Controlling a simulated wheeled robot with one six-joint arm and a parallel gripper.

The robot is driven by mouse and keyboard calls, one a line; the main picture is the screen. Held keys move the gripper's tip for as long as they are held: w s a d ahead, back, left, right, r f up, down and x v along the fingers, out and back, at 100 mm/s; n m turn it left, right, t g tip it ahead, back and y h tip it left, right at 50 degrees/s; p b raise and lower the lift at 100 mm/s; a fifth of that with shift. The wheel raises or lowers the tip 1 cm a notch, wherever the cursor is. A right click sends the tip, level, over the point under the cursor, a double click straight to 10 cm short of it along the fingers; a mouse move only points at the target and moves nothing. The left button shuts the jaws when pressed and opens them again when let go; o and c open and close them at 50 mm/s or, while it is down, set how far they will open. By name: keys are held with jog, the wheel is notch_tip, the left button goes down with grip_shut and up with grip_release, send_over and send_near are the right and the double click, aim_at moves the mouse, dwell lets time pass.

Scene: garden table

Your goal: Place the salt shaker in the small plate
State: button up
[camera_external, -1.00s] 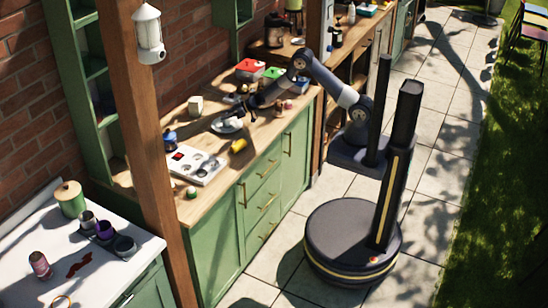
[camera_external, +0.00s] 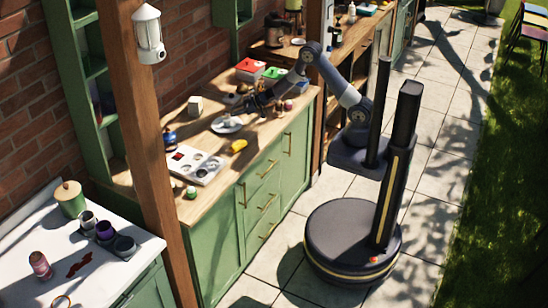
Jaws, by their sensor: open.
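The small plate (camera_external: 217,128) is white and round and lies on the wooden counter, left of my gripper. A small pale object (camera_external: 228,119) shows on the plate; it may be the salt shaker, but it is too small to tell for sure or to say whether it is upright. My gripper (camera_external: 247,109) is open, above the counter just right of and behind the plate, apart from the pale object. The fingers are dark and small in this view, and nothing shows between them.
A yellow item (camera_external: 238,146) lies in front of the plate.

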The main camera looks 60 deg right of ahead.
jog(key=v, duration=0.6)
jog(key=shift+s+b, duration=0.2)
jog(key=shift+b, duration=0.1)
jog(key=shift+o, duration=0.4)
jog(key=shift+d+r, duration=0.1)
